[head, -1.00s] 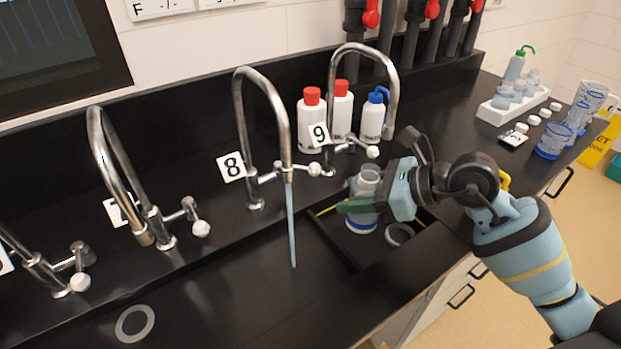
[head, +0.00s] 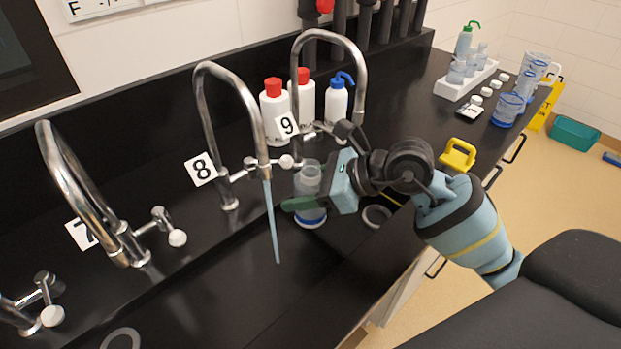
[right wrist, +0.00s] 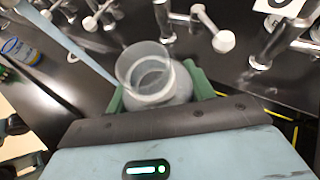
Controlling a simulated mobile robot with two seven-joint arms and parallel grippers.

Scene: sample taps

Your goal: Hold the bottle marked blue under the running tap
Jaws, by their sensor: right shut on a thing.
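The clear bottle with a blue band at its base (head: 311,221) is upright in my right gripper (head: 303,201), whose green fingers are shut around it. Its open mouth faces up in the right wrist view (right wrist: 150,70). The tap by the sign 8 (head: 203,110) is running. Its thin blue stream (head: 272,220) falls to the left of the bottle, apart from it in the head view. In the right wrist view the stream (right wrist: 75,42) passes at the left of the bottle's mouth. My left gripper is out of view.
The tap by sign 9 (head: 362,75) stands behind the bottle, with red-capped bottles (head: 275,112) and a blue-capped wash bottle (head: 337,100) beyond. A tap by sign 7 (head: 70,180) is at left. A grey ring (head: 376,216) lies right of the bottle. The black sink (head: 220,290) is open in front.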

